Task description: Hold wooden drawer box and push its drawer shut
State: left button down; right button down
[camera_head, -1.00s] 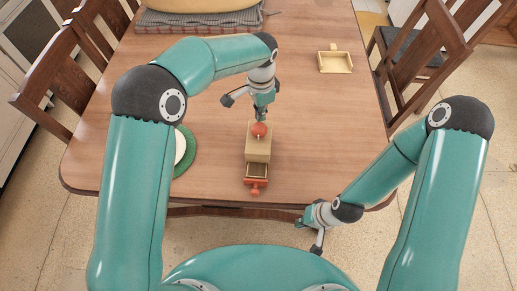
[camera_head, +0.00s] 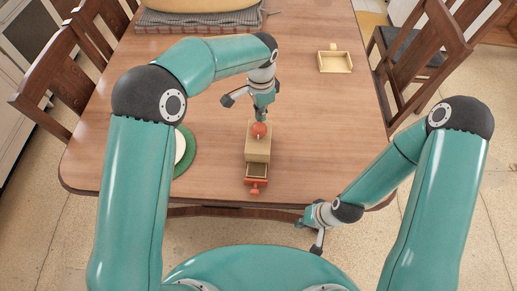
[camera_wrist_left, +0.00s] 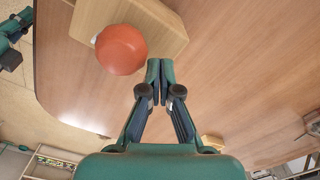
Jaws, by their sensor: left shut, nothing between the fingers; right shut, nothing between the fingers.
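The wooden drawer box (camera_head: 257,148) stands on the table near its front edge. Its drawer (camera_head: 256,178), with a red front and knob, sticks out toward me, partly open. My right gripper (camera_head: 303,223) is shut and empty, low off the front edge, right of the drawer.
The wooden table (camera_head: 320,130) is clear to the right of the box. A small open wooden tray (camera_head: 335,63) lies at the back right. A white plate on a green mat (camera_head: 189,151) is left of the box. Chairs stand at both sides.

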aim_at(255, 191)
pick_arm(q)
jog(key=shift+s+f+b, duration=0.1)
jog(key=shift+f+b, duration=0.65)
jog(key=shift+f, duration=0.55)
pick_arm(e)
jog(key=shift+f, duration=0.75)
jog(key=c, duration=1.9)
grip_release()
